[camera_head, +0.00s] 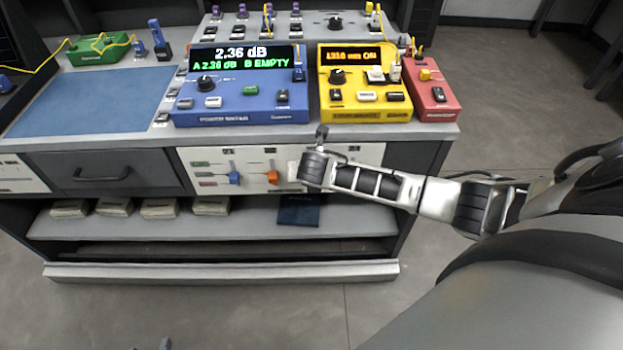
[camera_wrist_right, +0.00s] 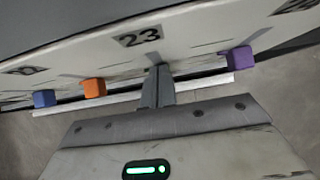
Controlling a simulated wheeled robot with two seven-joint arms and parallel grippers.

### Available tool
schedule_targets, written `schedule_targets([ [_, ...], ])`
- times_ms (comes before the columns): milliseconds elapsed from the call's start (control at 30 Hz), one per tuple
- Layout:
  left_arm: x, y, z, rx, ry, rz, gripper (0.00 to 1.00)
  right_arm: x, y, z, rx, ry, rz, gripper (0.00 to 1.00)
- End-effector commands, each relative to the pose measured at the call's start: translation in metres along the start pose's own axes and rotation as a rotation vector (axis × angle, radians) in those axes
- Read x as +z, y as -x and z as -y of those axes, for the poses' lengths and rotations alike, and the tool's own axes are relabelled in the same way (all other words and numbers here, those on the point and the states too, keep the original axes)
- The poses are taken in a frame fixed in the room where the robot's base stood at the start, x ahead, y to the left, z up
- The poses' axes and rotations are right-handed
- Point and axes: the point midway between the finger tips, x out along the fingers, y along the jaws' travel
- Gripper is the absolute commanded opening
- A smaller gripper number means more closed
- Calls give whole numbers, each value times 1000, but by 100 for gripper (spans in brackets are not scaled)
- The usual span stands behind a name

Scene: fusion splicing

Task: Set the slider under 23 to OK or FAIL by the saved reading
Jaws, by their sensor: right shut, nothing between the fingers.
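The label 23 (camera_wrist_right: 138,37) shows on the bench front in the right wrist view. The orange slider (camera_wrist_right: 93,88) is below and left of it, with a blue slider (camera_wrist_right: 44,98) further left and a purple slider (camera_wrist_right: 239,58) to the right. The orange slider (camera_head: 272,177) also shows in the head view. My right gripper (camera_wrist_right: 158,85) is shut and empty, its tips below the label, right of the orange slider and apart from it. The blue power meter (camera_head: 240,95) displays 2.36 dB, with "A 2.36 dB B EMPTY" below. Small grey tips, probably my left gripper (camera_head: 150,347), show at the bottom edge.
A yellow device (camera_head: 365,105) reading 1310 nm ON and a red box (camera_head: 432,95) stand right of the meter. A blue mat (camera_head: 85,103) lies left. A drawer (camera_head: 105,172) is left of the sliders. Several pale packs lie on the lower shelf (camera_head: 240,227).

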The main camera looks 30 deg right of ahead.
Motion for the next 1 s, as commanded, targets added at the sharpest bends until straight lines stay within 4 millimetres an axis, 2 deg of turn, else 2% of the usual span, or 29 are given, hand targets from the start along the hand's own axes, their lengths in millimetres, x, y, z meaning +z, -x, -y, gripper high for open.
schedule_targets([
  [633,8,-5,1,-1,1,-2,43,-11,-14,0,0,-1,0,0],
  [1000,-1,1,0,-1,1,-3,43,-5,-7,0,0,0,0,0],
])
